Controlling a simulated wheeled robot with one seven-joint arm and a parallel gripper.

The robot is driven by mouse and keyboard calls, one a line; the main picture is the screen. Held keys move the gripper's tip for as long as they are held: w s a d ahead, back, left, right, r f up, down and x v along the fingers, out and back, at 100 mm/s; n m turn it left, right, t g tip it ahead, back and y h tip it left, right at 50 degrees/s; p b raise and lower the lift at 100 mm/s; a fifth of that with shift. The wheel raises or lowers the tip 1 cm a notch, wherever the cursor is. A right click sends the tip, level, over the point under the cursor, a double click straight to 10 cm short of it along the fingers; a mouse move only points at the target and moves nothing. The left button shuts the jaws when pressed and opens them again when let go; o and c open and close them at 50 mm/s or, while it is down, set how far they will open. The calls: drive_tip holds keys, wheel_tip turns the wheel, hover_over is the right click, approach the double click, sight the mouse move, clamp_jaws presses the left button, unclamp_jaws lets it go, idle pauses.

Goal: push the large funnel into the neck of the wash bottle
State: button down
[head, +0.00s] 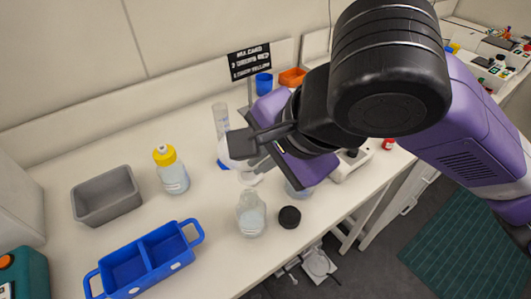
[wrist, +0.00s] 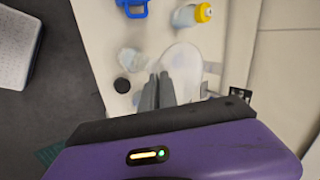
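The large funnel (wrist: 184,62) is whitish and translucent, and its wide mouth fills the area beside my fingertips in the wrist view. In the head view it shows as a pale shape (head: 229,153) by the fingers, partly hidden by them. My gripper (head: 243,146) has its fingers close together and appears shut on the funnel's edge, above the bench; the fingers also show in the wrist view (wrist: 159,76). The wash bottle (head: 251,215) is clear, uncapped and upright near the bench's front edge, apart from the funnel; it also shows in the wrist view (wrist: 130,59).
A black cap (head: 289,217) lies right of the wash bottle. A yellow-capped bottle (head: 171,170), a grey bin (head: 107,213) and a blue two-part caddy (head: 148,262) stand to the left. A clear cylinder (head: 221,119) stands behind the gripper. A dark sign (head: 249,62) is at the back.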

sight(253, 180)
drive_tip(key=shift+f+b, duration=2.05)
drive_tip(key=shift+f, duration=0.05)
drive_tip(key=shift+r, duration=0.3)
drive_tip(key=shift+p, duration=0.3)
drive_tip(key=shift+p, duration=0.8)
drive_tip(key=shift+f+b, duration=0.3)
drive_tip(key=shift+f, duration=1.05)
idle(1.1)
drive_tip(key=c, duration=1.6)
unclamp_jaws()
drive_tip(key=shift+p+v, duration=0.4)
drive_tip(key=shift+v, duration=3.45)
